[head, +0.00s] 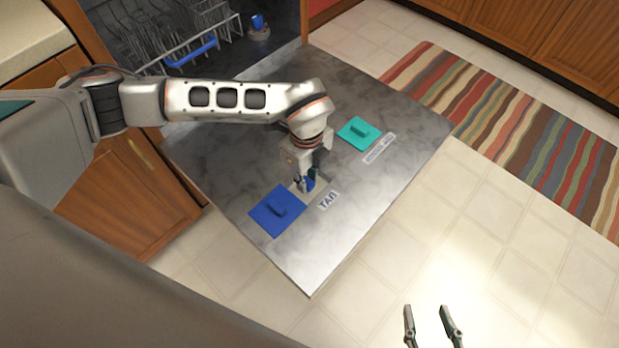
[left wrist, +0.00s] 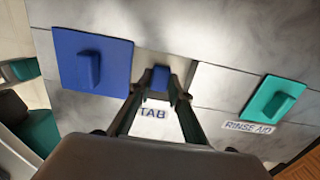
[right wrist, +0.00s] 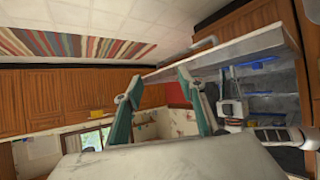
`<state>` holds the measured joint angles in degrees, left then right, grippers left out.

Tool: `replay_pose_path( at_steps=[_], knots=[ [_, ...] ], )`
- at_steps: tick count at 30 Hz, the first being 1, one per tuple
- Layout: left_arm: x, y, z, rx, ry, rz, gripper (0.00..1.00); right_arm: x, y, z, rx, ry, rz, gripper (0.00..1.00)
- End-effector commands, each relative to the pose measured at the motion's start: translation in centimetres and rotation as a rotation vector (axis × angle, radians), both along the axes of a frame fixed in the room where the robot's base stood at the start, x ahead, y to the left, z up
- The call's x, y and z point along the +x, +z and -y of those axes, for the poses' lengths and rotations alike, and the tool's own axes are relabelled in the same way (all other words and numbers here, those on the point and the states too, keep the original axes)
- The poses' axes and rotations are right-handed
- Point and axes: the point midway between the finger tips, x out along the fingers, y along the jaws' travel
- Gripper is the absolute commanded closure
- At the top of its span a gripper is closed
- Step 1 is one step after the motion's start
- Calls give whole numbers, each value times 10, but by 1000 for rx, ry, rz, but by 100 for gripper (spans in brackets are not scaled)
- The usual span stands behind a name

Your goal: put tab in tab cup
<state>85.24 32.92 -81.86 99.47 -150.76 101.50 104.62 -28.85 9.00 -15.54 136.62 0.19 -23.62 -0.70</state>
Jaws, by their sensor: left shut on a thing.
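The small blue tab (left wrist: 160,79) is between the fingertips of my left gripper (head: 306,183), which is shut on it. The gripper points down over the open dishwasher door. A pale patch that looks like the tab cup (left wrist: 168,60) lies under the tab, between the square blue lid (head: 277,211) and the teal lid (head: 359,133). The TAB label (head: 328,199) is beside it. The fingers partly hide the cup, and I cannot tell whether the tab is inside or above it. My right gripper (head: 427,310) is open and empty above the floor.
The grey door (head: 400,110) lies open and flat. The RINSE AID label (head: 379,148) is by the teal lid. The dishwasher rack (head: 215,45) is behind. A striped rug (head: 510,130) lies to the right. The tiled floor in front is clear.

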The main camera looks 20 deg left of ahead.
Motion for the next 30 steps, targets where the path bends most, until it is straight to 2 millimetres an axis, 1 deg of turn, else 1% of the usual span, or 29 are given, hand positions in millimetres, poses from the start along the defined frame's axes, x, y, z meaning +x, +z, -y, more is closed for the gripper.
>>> replay_pose_path(
  at_steps=[1,2,6,11,16,17,18,19,23,30],
  knots=[
    [-3,-15,0,0,0,-11,94,1,1,-6,21,-2,3,60],
    [-3,-16,0,0,0,-9,94,4,5,-8,31,-3,12,60],
    [0,-13,0,-1,0,1,94,16,21,-12,53,-14,47,60],
    [1,-12,0,-1,0,2,94,16,20,-11,50,-14,47,60],
    [0,-16,0,-1,0,2,94,14,17,-8,38,-13,40,60],
    [0,-17,0,-1,0,2,79,13,15,-8,37,-12,36,60],
    [0,-17,0,-1,-1,1,68,11,13,-7,35,-11,32,60],
    [0,-17,0,-1,-1,1,64,10,12,-7,32,-9,28,60],
    [0,-17,0,-1,-1,1,64,6,8,-7,27,-3,19,60],
    [1,-16,0,-2,-1,2,64,5,6,-7,25,1,16,60]
  ],
)
